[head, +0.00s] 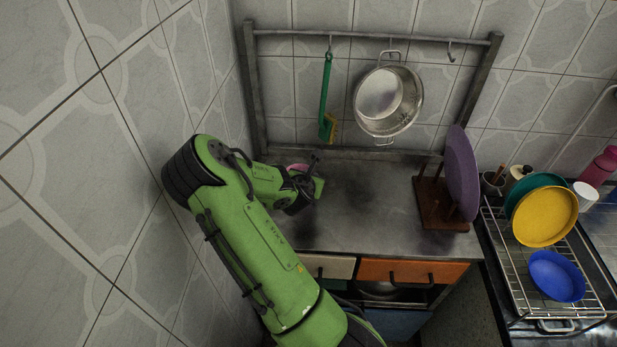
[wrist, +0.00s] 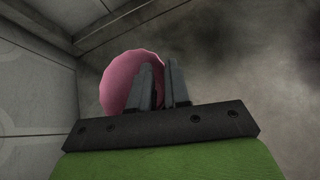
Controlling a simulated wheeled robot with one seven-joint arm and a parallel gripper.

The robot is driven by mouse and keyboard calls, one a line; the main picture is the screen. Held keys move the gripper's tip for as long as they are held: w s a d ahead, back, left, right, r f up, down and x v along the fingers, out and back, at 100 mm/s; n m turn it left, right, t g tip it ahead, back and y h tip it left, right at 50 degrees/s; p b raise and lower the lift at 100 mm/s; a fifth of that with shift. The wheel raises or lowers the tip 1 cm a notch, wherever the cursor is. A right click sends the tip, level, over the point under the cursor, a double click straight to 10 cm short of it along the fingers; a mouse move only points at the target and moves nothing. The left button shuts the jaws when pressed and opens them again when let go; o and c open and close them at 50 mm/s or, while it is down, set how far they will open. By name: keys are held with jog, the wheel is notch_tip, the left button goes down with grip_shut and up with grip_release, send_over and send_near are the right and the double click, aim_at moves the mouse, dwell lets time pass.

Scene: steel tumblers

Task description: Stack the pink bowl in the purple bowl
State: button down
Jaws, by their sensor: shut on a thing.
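The pink bowl (head: 298,167) shows only as a sliver behind my gripper (head: 310,170), at the back left of the steel counter. In the wrist view the pink bowl (wrist: 122,82) is a rounded pink shape left of and partly behind the dark fingers (wrist: 164,82). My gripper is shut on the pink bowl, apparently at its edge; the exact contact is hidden. I cannot make out a purple bowl. A large purple plate-like dish (head: 461,172) stands on edge in a wooden rack (head: 436,205) at the counter's right.
Tiled walls rise left and behind. At right, a wire drying rack (head: 500,262) holds a yellow dish (head: 545,216) and a blue bowl (head: 557,275).

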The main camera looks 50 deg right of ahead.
jog(key=c, duration=1.1)
grip_release()
jog(key=shift+a+f, duration=0.1)
jog(key=shift+f, duration=0.15)
jog(key=shift+r, duration=0.25)
jog(key=s+a+r+m+y+p, duration=0.1)
jog(key=s+a+r+m+y, duration=0.2)
jog(key=a+r+m, duration=0.35)
jog(key=s+a+r+m+y, duration=0.2)
jog(key=a+r+m, duration=0.1)
jog(key=a, duration=0.6)
jog(key=s+a+r+m+y+p, duration=0.1)
jog(key=s+a+r+m+y, duration=0.2)
jog(key=a+r+m, duration=0.35)
jog(key=s+a+r+m, duration=0.2)
jog(key=s+a, duration=0.1)
jog(key=s, duration=0.1)
jog(key=s+a+r+m+y, duration=0.1)
jog(key=s+a+r+m, duration=0.1)
jog(key=s+a, duration=0.2)
jog(key=s+a+r+m, duration=0.2)
jog(key=s+a+r, duration=0.1)
jog(key=s, duration=0.1)
jog(key=shift+s+a+m, duration=0.15)
jog(key=shift+a+m, duration=0.15)
jog(key=shift+a, duration=0.05)
